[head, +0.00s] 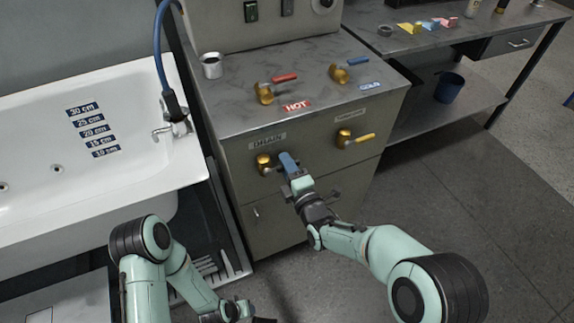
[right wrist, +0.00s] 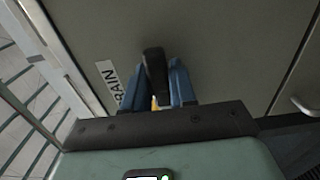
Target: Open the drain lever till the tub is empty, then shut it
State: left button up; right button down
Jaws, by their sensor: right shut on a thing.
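The drain valve (head: 264,163), a brass fitting under a DRAIN label (head: 267,143), is on the front of the grey cabinet. My right gripper (head: 288,162), with blue fingers, is at this valve. In the right wrist view its fingers (right wrist: 157,88) are shut on the dark drain lever (right wrist: 153,62); the lever's exact angle is hard to tell. The white tub (head: 150,183) is at the left, with depth labels (head: 93,132) on its inner wall. I see no clear water surface in it. My left gripper (head: 240,312) is low at the bottom edge, partly cut off.
The cabinet (head: 225,105) carries a red hot lever (head: 284,78), a blue cold lever (head: 357,61), a yellow-handled valve (head: 362,138) and a metal cup (head: 212,66). A blue hose (head: 158,50) hangs over the tub. The floor (head: 440,170) at right is clear.

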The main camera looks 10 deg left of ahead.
jog(key=c, duration=1)
grip_release()
pick_arm(q)
jog(key=shift+d+r+p, duration=0.25)
jog(key=shift+r+p, duration=0.15)
jog(key=shift+r, duration=0.2)
jog(key=shift+d+r+p, duration=0.25)
jog(key=shift+r+p, duration=0.15)
jog(key=shift+r, duration=0.15)
pick_arm(e)
jog(key=v, duration=1.3)
jog(key=shift+d, duration=0.25)
jog(key=shift+s, duration=0.1)
